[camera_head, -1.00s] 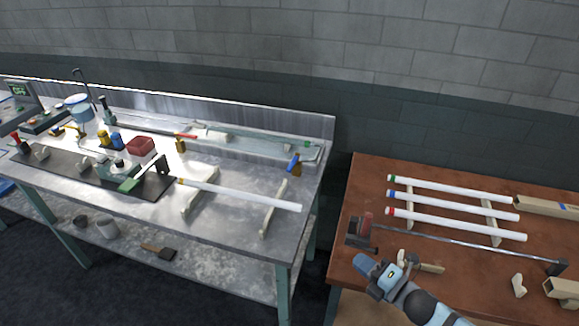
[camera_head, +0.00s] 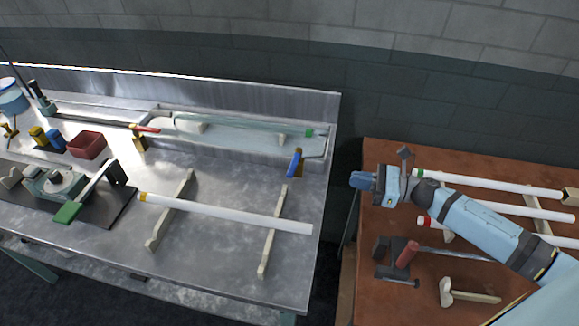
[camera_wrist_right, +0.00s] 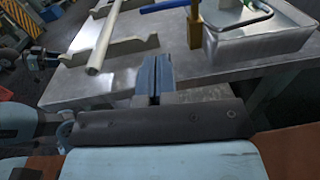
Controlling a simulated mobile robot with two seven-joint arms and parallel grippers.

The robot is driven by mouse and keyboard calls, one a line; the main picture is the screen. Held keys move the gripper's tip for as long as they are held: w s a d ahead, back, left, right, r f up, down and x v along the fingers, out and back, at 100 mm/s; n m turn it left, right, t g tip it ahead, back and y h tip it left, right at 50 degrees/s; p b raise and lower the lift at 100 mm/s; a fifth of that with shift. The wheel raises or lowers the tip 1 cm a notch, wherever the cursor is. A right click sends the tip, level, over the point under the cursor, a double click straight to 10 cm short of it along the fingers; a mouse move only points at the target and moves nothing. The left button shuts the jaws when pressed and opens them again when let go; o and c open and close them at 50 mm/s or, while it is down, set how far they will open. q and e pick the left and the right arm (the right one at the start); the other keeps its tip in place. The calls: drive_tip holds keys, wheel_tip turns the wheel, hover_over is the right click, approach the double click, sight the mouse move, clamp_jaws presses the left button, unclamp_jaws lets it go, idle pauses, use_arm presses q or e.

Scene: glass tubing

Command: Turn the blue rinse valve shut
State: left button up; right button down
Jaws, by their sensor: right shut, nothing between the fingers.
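The blue rinse valve (camera_head: 295,162) is a blue lever on a brass post at the right end of the metal bench, by the front right corner of a trough. In the right wrist view the blue lever (camera_wrist_right: 165,5) lies sideways near the top edge, left of its brass post (camera_wrist_right: 195,28). My right gripper (camera_head: 360,181) is shut and empty, to the right of the valve and apart from it, over the gap between bench and brown table. Its closed fingers (camera_wrist_right: 154,75) point toward the bench in the wrist view. My left gripper is not in view.
A white tube (camera_head: 230,213) rests across two wooden supports on the metal bench (camera_head: 225,250). The trough (camera_head: 230,140) has a red lever (camera_head: 145,129) at its left end. The brown table (camera_head: 385,150) holds more white tubes and a red-handled stand (camera_head: 407,254).

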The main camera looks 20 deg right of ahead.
drive_tip(key=p, duration=0.3)
approach(295, 165)
drive_tip(key=x, duration=0.7)
drive_tip(key=shift+s+a+f, duration=0.35)
drive_tip(key=shift+f, duration=0.05)
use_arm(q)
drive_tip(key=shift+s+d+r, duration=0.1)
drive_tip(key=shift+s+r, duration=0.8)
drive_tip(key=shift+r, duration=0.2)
